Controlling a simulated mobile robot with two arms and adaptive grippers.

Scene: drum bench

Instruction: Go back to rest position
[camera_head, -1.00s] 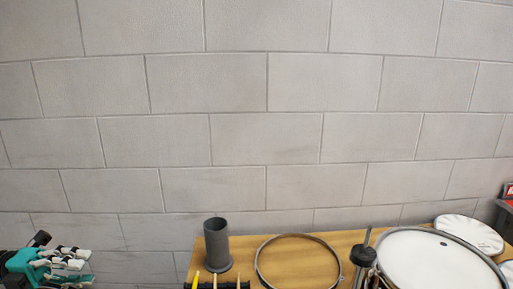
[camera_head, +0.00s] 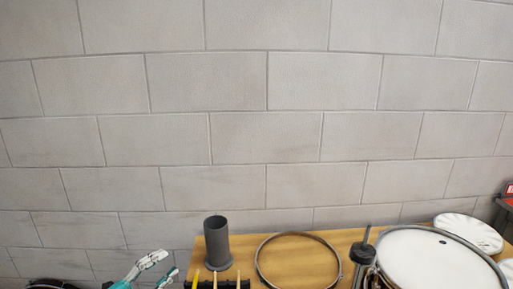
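My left gripper (camera_head: 161,267) shows at the bottom edge, left of the wooden bench (camera_head: 212,275). Two pale fingertips with teal parts stand apart with a gap between them, and nothing shows in the gap. The rest of this gripper and its arm are cut off by the frame. My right gripper is not in view.
On the bench are a dark grey cup (camera_head: 217,243), a metal hoop (camera_head: 298,262), a drum with a white head (camera_head: 430,260), a dark stand part (camera_head: 362,254) and a white round piece (camera_head: 468,233). A block wall (camera_head: 260,130) stands behind.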

